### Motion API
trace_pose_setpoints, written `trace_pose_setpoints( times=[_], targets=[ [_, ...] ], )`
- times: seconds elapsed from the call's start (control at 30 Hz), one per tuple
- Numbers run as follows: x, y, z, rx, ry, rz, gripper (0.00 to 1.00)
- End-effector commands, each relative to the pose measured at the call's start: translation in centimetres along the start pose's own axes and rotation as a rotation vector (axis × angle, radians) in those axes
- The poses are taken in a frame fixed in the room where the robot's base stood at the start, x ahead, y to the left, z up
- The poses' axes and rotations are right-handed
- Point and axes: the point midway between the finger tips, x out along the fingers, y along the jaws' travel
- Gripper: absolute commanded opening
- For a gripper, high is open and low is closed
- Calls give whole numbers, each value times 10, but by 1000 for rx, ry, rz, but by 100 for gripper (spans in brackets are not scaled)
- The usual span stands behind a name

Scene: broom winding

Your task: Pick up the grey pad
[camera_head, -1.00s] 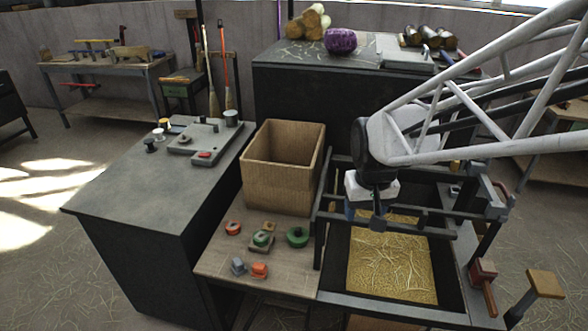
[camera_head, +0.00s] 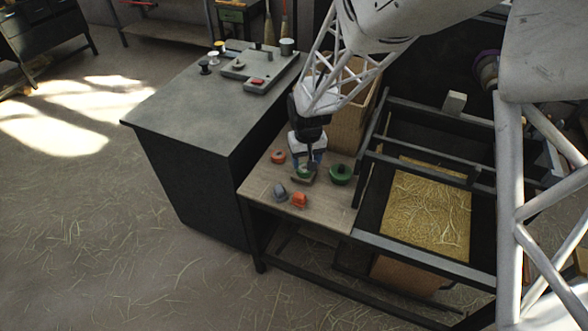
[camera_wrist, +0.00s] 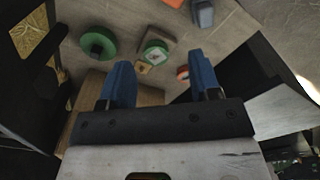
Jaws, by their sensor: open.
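The grey piece (camera_head: 279,192), which I take to be the grey pad, sits at the front left of the small wooden table (camera_head: 325,212). It also shows in the wrist view (camera_wrist: 203,13), near the top edge, beyond the right fingertip. My gripper (camera_head: 308,163) points down over the table, over or near the middle green piece (camera_head: 303,172), which it partly covers. The gap under the tips is unclear. In the wrist view its blue fingers (camera_wrist: 162,65) are apart with nothing between them, so it is open.
An orange piece (camera_head: 298,201) is right beside the grey one. Another orange piece (camera_head: 278,157) lies behind, and a green ring (camera_head: 340,174) to the right. A wooden box (camera_head: 347,123) stands behind the gripper. A taller dark bench (camera_head: 200,105) rises on the left.

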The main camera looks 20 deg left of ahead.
Motion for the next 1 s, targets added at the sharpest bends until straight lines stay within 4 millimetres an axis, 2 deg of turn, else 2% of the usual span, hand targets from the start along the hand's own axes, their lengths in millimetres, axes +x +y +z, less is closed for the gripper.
trace_pose_setpoints(
  times=[0.03,0.2,0.4,0.87,1.0],
  targets=[
    [15,-14,-7,-20,-9,-1,57],
    [52,-48,-23,-70,-22,-2,57],
    [76,-71,-32,-103,-31,-3,57],
    [81,-75,-33,-109,-31,-3,57],
    [89,-75,-33,-108,-32,-3,57]
  ],
)
